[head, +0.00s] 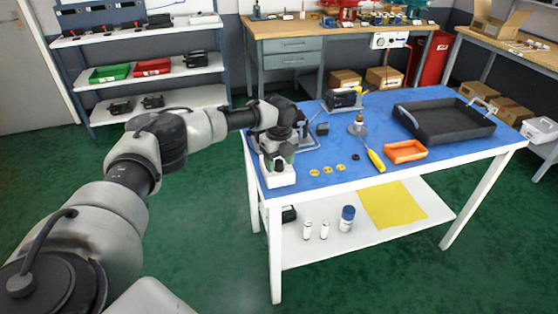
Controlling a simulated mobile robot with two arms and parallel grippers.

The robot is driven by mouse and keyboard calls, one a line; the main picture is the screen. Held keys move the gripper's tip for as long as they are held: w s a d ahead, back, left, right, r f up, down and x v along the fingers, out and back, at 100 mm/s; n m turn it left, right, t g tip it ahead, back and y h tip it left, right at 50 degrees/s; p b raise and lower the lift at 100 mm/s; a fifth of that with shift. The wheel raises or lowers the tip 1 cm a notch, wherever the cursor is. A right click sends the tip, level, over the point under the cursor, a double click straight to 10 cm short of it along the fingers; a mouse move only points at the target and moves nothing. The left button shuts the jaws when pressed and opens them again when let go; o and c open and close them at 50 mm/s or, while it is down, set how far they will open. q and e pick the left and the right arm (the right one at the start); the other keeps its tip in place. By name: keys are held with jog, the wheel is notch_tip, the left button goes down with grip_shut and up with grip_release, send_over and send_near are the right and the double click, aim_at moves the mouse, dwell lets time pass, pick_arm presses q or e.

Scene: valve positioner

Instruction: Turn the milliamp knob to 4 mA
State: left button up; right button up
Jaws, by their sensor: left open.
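A small white box (281,178) stands at the near left corner of the blue-topped table. A dark knob (279,165) seems to sit on its top; its pointer and scale are too small to read. My left arm reaches in from the left. My left gripper (280,154) points down just above the knob and box, with its jaws open. Whether the fingers are around the knob or only above it, I cannot tell. A dark device, perhaps the valve positioner (342,100), stands at the back of the table. My right gripper is not in view.
On the blue table (340,188) are several small yellow pieces (328,169), a yellow-handled tool (376,160), an orange tray (405,151) and a large black tray (445,122). The lower shelf holds bottles (347,219) and a yellow sheet (393,205). The near front edge is clear.

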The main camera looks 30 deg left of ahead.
pick_arm(q)
jog(key=shift+c, duration=0.3)
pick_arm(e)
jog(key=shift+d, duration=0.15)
pick_arm(q)
jog(key=c, duration=0.9)
jog(key=n+p, duration=0.3)
jog(key=p, duration=0.1)
jog(key=shift+r+n, duration=0.15)
jog(key=shift+n, duration=0.15)
jog(key=n+p, duration=0.3)
jog(key=n, duration=0.2)
jog(key=shift+n+p, duration=0.3)
jog(key=shift+p, duration=0.05)
jog(key=n+p, duration=0.2)
jog(key=n, duration=0.1)
jog(key=shift+o, duration=0.2)
jog(key=n+p, duration=0.1)
jog(key=n, duration=0.3)
jog(key=shift+p, duration=0.4)
jog(key=n+p, duration=0.1)
jog(key=n, duration=0.3)
jog(key=shift+p, duration=0.4)
jog(key=shift+n+p, duration=0.45)
jog(key=shift+n, duration=1.35)
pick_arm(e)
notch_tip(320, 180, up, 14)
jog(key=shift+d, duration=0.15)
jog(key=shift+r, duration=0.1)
